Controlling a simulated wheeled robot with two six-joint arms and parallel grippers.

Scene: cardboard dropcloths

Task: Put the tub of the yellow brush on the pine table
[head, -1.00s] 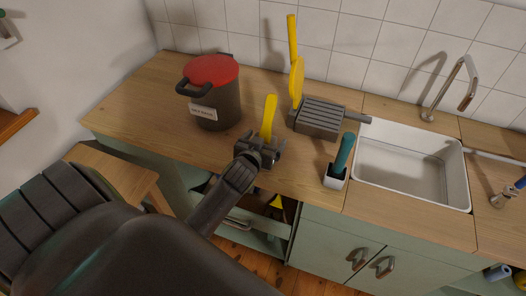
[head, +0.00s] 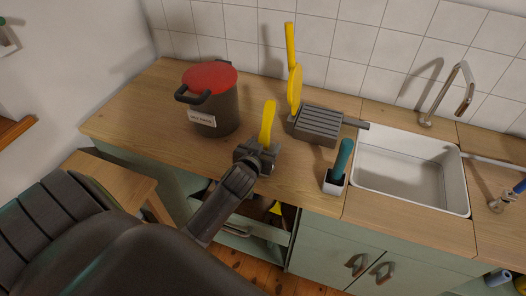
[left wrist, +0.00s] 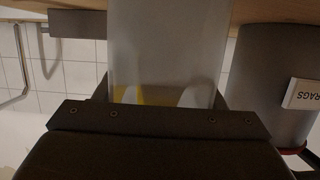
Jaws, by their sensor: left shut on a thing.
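The yellow brush (head: 268,122) stands up out of its tub, just beyond my left gripper (head: 259,155) over the front of the worktop. In the left wrist view the tub (left wrist: 168,45) is a pale grey block filling the space between the fingers, with a little yellow at its lower edge. My left gripper is shut on this tub. In the head view the gripper hides most of the tub. The pine table (head: 112,178) is the low wooden table at the left, beside the worktop's front edge. My right gripper is not in view.
A dark bin with a red lid (head: 211,104) and a rags label stands behind the gripper on the worktop (head: 140,105). A grey ribbed box (head: 318,125), a teal-handled brush (head: 341,165) in a white tub, and a white sink (head: 410,175) are at right.

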